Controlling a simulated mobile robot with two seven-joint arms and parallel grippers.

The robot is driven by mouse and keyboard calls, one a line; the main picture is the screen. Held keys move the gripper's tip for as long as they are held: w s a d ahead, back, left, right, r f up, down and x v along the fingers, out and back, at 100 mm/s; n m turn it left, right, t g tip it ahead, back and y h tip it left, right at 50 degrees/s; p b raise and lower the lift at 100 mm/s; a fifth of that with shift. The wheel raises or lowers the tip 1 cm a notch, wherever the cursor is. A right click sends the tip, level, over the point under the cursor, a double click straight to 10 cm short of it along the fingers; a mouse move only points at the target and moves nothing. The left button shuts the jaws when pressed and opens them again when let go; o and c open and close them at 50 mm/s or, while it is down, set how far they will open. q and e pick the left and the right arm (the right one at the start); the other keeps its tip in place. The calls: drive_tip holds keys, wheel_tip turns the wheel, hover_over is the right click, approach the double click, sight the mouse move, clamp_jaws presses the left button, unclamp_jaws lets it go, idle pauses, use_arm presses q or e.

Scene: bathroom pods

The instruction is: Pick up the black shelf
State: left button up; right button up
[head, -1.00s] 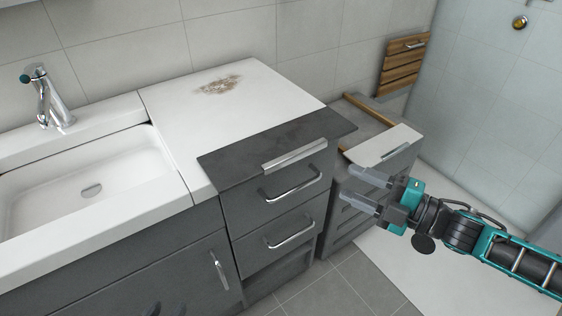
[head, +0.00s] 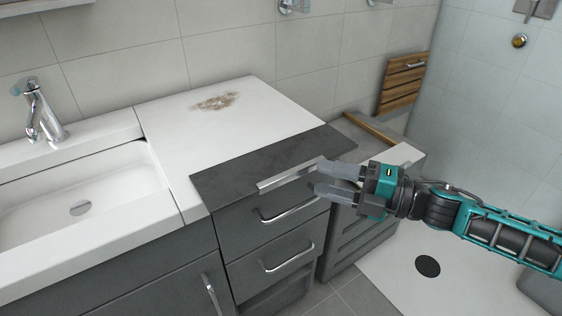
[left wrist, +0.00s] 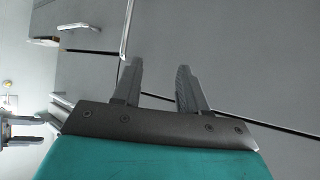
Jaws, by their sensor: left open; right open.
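The black shelf (head: 245,163) is a flat dark grey panel lying along the front of the white counter top in the head view. A silver bar handle (head: 288,176) runs along its front edge. My right gripper (head: 322,181) is open and empty, with its fingertips by the right end of that handle. I cannot tell whether they touch it. My left gripper is not in the head view. The left wrist view shows its two fingers (left wrist: 157,82) apart and empty, facing grey panels.
Drawers with silver handles (head: 290,257) stand below the shelf. A sink (head: 70,190) and tap (head: 40,110) are at the left. A brown stain (head: 214,101) marks the counter. A grey unit (head: 360,225) stands at the right, and a slatted wooden panel (head: 403,84) is behind.

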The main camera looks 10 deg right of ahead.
sight(304, 172)
drive_tip(key=shift+x, duration=2.75)
drive_tip(key=shift+d, duration=0.1)
drive_tip(key=shift+c, duration=0.4)
clamp_jaws()
drive_tip(key=shift+w+r, duration=0.1)
drive_tip(key=shift+r, duration=0.1)
